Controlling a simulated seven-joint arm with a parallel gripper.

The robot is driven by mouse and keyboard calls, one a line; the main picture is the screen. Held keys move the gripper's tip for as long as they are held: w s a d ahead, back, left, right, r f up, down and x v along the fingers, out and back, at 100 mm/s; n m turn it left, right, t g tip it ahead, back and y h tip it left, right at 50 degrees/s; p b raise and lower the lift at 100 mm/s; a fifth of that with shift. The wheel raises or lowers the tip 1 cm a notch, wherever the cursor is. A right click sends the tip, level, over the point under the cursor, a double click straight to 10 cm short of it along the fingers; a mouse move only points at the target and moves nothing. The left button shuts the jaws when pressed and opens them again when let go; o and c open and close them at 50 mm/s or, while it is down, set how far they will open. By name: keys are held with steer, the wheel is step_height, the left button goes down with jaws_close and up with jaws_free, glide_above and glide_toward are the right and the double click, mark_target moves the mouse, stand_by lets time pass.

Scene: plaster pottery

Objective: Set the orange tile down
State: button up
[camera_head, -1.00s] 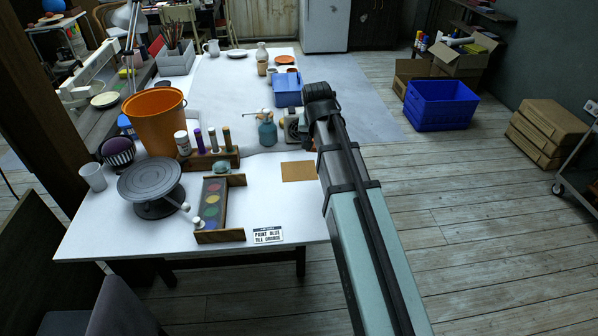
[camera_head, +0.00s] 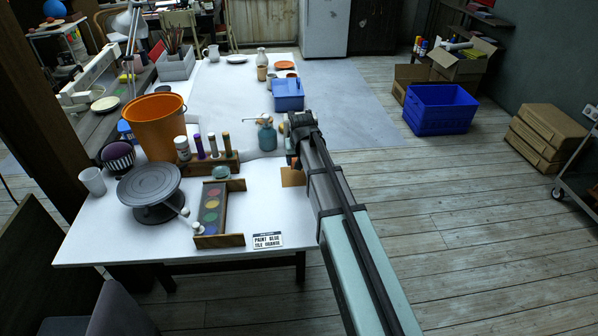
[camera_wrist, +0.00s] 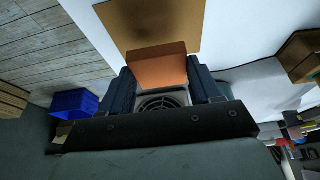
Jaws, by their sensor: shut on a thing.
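My gripper (camera_wrist: 159,88) is shut on the orange tile (camera_wrist: 156,66), which sits between the two dark fingers in the wrist view. In the head view my gripper (camera_head: 293,155) is over the right edge of the white table, and only a small orange bit of the tile shows beside it. A flat tan square (camera_wrist: 150,22) lies on the table just beyond the tile in the wrist view. In the head view this square (camera_head: 291,178) is partly covered by my arm. Whether the tile touches anything below is unclear.
The white table (camera_head: 215,95) holds a paint palette (camera_head: 211,207), a grey turntable (camera_head: 150,184), an orange bucket (camera_head: 155,125), a teal bottle (camera_head: 266,134) and a blue box (camera_head: 288,95). A printed sign (camera_head: 267,240) stands at the front edge. A blue crate (camera_head: 440,108) is on the floor.

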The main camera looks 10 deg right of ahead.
mark_target(299, 178)
steer(key=shift+f, duration=2.65)
steer(key=shift+f, duration=0.1)
steer(key=o, duration=1.1)
steer(key=v, duration=1.2)
